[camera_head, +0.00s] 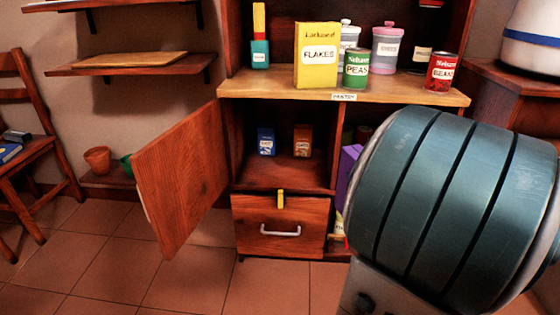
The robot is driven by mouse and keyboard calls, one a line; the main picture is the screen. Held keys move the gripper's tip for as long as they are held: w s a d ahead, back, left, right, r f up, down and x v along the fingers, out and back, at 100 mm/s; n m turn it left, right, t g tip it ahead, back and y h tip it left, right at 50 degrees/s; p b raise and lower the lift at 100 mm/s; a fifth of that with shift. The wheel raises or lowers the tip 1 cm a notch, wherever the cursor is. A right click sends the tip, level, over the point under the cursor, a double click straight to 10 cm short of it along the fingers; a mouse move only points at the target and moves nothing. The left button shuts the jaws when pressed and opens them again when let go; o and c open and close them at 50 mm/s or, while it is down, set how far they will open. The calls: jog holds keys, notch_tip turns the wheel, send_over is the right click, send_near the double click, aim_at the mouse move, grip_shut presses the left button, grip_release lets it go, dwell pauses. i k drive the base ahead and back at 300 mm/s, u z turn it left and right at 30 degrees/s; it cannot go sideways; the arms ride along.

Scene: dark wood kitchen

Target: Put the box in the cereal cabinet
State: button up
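A yellow box labelled FLAKES (318,58) stands upright on the wooden counter of the cabinet unit, left of the peas can. Below the counter, the left compartment (285,174) is open, and its wooden door (183,178) is swung out to the left. Inside stand a small blue box (266,141) and a small brown box (302,140). No cereal label is readable. A purple box (350,165) shows partly in the right compartment, mostly hidden by my teal arm. My gripper is not in view.
A peas can (356,68), a red can (443,73) and lidded jars (388,47) share the counter (265,88). A drawer (280,222) lies below the open compartment. The open door juts over the floor. Tiled floor is free in front; a chair (30,150) stands left.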

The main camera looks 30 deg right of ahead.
aim_at(292, 172)
jog(key=i, duration=1)
jog(key=u, duration=0.05)
